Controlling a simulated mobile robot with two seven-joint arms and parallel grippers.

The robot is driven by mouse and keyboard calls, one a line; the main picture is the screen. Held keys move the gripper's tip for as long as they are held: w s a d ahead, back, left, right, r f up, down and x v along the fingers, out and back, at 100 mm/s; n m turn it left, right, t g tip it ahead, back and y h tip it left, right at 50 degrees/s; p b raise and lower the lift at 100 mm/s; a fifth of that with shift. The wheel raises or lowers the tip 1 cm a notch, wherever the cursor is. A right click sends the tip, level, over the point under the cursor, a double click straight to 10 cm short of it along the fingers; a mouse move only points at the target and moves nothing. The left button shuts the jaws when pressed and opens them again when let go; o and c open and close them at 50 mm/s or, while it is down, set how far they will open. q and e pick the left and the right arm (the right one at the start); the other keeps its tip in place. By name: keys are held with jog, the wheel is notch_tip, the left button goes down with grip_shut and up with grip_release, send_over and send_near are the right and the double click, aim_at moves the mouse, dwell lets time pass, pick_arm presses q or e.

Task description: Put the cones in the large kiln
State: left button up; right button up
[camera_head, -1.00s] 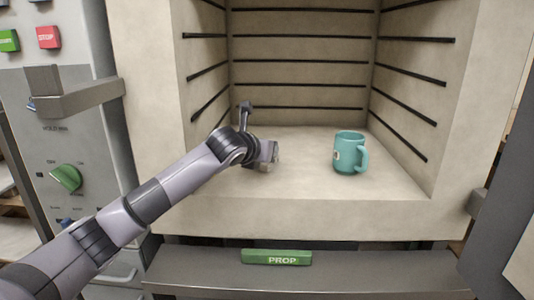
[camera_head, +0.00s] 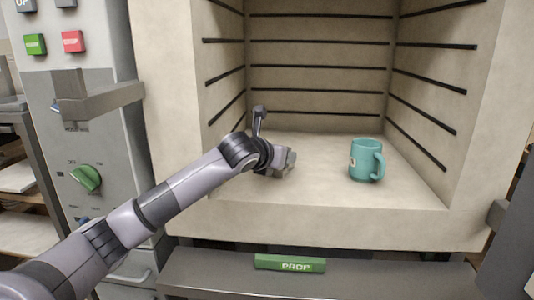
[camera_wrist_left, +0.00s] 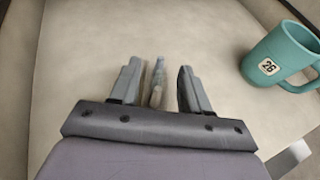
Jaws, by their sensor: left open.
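The large kiln (camera_head: 320,220) stands open in front of me, with a pale floor and dark slotted walls. My left gripper (camera_head: 288,163) is inside it, low over the left-middle of the floor. In the left wrist view, the left gripper's fingers (camera_wrist_left: 158,85) are apart. Slender pale pieces, which look like the cones (camera_wrist_left: 157,82), show between the fingers, with a gap on each side. I cannot tell whether they rest on the floor. The cones are hidden in the head view. My right gripper is not in view.
A teal mug (camera_head: 364,162) stands upright on the kiln floor to the right of the gripper; its "26" tag shows in the wrist view (camera_wrist_left: 268,67). A green PROP block (camera_head: 290,263) lies on the ledge below. A control panel (camera_head: 85,130) stands at left.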

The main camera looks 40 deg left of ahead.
pick_arm(q)
jog(key=v, duration=1)
jog(key=shift+s+d, duration=0.1)
jog(key=shift+s, duration=0.15)
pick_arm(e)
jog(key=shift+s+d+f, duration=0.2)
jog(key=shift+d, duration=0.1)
pick_arm(q)
jog(key=shift+r, duration=0.1)
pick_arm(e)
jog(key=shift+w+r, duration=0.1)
